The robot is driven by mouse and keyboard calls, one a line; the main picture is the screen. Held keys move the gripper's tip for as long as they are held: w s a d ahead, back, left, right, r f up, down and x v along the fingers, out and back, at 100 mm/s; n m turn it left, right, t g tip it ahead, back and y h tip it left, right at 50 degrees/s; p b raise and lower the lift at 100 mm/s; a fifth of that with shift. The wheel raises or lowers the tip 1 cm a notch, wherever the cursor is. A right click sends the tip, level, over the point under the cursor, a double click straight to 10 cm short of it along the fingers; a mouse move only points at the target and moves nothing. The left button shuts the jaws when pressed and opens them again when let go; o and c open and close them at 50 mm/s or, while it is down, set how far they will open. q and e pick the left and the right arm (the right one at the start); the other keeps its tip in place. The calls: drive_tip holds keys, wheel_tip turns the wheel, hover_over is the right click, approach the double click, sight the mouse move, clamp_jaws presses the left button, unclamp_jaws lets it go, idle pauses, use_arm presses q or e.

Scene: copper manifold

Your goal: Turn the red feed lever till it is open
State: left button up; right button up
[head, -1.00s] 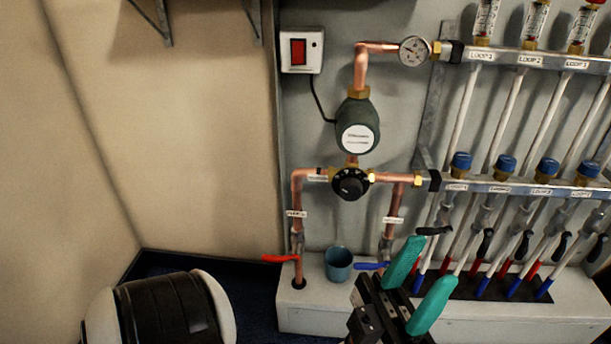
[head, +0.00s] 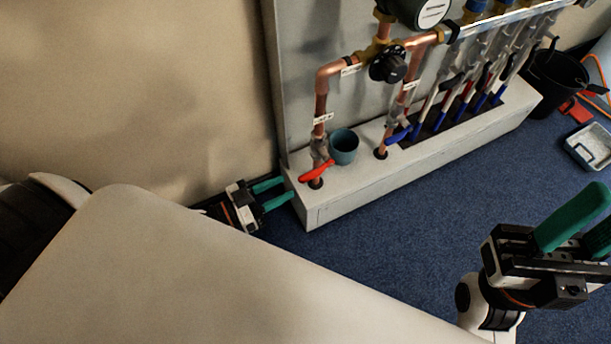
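The red feed lever (head: 317,171) sits low on the left copper pipe (head: 321,100), just above the white plinth. Its handle lies crosswise to the pipe and points left, slightly down in the picture. My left gripper (head: 288,187) is near the plinth's left end, left of and a little below the lever in the picture. Its two teal fingers are apart with nothing between them, and it does not touch the lever. My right gripper (head: 604,212) is at the right edge, far from the lever. Its fingers look apart and empty, partly cut off by the frame.
A teal cup (head: 343,147) stands on the plinth (head: 345,200) just right of the lever. A blue lever (head: 398,134) is on the right pipe. A black bucket (head: 556,80) and grey tray (head: 590,146) are on the floor. Blue carpet is clear before the plinth.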

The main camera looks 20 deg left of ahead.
sight(307, 175)
use_arm(q)
drive_tip(key=b+x, duration=0.1)
drive_tip(key=x, duration=0.5)
drive_tip(key=shift+w+d, duration=0.1)
drive_tip(key=shift+d, duration=0.15)
drive_tip(key=shift+w+d+b, duration=0.3)
drive_tip(key=shift+w+d, duration=0.05)
drive_tip(key=shift+w, duration=0.15)
clamp_jaws()
